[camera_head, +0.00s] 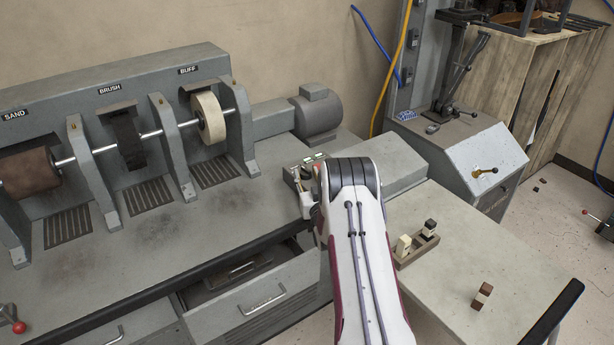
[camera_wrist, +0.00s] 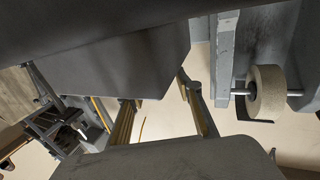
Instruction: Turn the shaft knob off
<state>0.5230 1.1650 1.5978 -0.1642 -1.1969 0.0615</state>
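The control box (camera_head: 292,180) with small green lit spots sits on the bench's right part, just left of my arm. The shaft knob cannot be made out; my arm covers part of this area. The steel shaft (camera_head: 172,130) carries the sanding drum (camera_head: 28,172), the dark brush (camera_head: 128,138) and the pale buff wheel (camera_head: 208,118). Whether it is turning cannot be told. My gripper is hidden behind my arm in the head view. In the wrist view my gripper (camera_wrist: 162,105) shows two fingers apart with nothing visible between them. The buff wheel (camera_wrist: 265,92) is at the right there.
A grey motor (camera_head: 316,110) stands behind the box. An open drawer (camera_head: 250,308) juts out in front. The side table (camera_head: 500,255) holds a small tray (camera_head: 417,250) with blocks and one loose block (camera_head: 482,296). A lever machine (camera_head: 470,150) stands at the right.

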